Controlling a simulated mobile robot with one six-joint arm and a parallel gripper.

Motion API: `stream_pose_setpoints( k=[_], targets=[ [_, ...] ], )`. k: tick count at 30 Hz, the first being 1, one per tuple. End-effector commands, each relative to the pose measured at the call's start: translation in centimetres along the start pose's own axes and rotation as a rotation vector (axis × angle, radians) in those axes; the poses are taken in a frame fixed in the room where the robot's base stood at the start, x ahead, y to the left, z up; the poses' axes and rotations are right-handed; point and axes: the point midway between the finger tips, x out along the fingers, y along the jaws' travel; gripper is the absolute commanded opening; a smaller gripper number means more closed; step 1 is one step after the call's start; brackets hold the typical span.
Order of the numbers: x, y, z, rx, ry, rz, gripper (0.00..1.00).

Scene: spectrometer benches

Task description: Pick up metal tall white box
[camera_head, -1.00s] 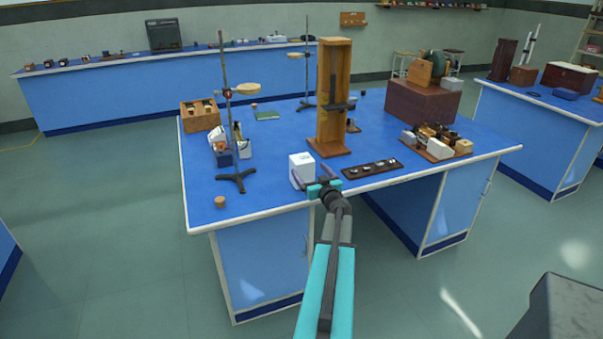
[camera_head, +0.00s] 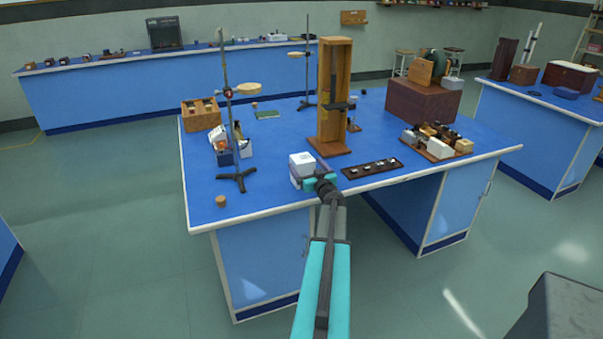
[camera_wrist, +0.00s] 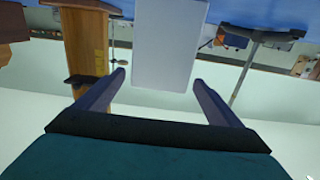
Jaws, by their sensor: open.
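The white box (camera_head: 301,164) stands upright near the front edge of the blue bench. In the wrist view the box (camera_wrist: 172,45) is a plain pale block lying ahead of and between the fingers. My gripper (camera_head: 308,178) is right at the box in the head view, with one finger along its right side; the other finger is mostly hidden. In the wrist view my gripper (camera_wrist: 158,85) has its two purple fingers spread wide, with a gap on each side of the box. The box's lower part is partly hidden by the gripper in the head view.
A tall wooden stand (camera_head: 334,100) is just behind the box. A dark strip with small pieces (camera_head: 371,168) lies to the right. A metal retort stand (camera_head: 237,178) is to the left, with a small cork (camera_head: 221,201) near the front left corner.

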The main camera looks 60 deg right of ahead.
Motion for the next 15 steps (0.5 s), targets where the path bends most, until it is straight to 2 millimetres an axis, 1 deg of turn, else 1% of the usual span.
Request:
stream_pose_setpoints(
  k=[9,15],
  targets=[
    [2.8,0.1,-0.4,0.0,0.0,-0.001,0.88],
    [4.3,0.1,-0.4,0.0,0.0,0.0,0.88]
  ],
)
